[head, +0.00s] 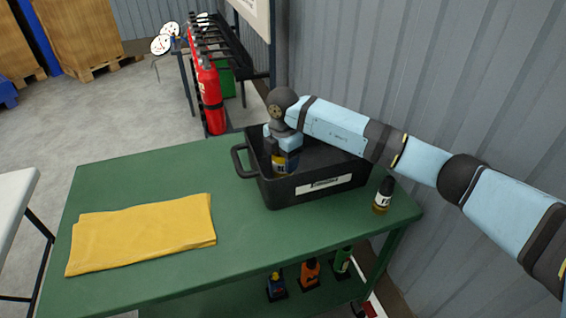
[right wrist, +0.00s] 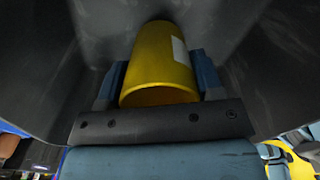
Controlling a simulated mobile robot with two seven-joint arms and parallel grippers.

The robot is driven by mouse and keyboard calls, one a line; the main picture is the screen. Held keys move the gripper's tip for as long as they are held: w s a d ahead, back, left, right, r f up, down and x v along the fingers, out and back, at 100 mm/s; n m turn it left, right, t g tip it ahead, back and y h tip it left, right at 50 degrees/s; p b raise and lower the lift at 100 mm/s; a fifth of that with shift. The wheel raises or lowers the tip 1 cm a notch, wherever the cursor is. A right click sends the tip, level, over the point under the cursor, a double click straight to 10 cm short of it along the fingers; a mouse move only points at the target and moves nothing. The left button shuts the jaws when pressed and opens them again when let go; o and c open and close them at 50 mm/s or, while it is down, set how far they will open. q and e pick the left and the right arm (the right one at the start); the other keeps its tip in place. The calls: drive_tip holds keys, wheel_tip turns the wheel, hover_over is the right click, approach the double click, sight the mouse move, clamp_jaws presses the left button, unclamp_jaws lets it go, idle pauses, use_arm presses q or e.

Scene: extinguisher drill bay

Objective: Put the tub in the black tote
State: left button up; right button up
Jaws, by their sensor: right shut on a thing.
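The black tote (head: 318,190) stands on the green table, with a white label on its front wall. My right gripper (head: 284,152) reaches down into the tote at its left part. It is shut on the yellow tub (head: 281,167), which is partly hidden by the gripper and the tote wall. In the right wrist view the yellow tub (right wrist: 160,65) sits between the two fingers, with a pale label on its side and dark tote walls around it. I cannot tell whether the tub touches the tote floor. My left gripper is not in view.
A folded yellow cloth (head: 145,232) lies on the green table (head: 240,262) at the left. A small dark-capped bottle (head: 383,195) stands right of the tote. Several bottles (head: 310,274) are on the lower shelf. Red extinguishers (head: 209,95) stand in a rack behind.

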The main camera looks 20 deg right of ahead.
drive_tip(key=shift+f, duration=0.65)
drive_tip(key=o, duration=1)
use_arm(q)
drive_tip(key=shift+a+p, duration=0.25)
drive_tip(key=shift+p, duration=0.85)
use_arm(e)
wheel_tip(320, 180, up, 12)
drive_tip(key=shift+r, duration=0.15)
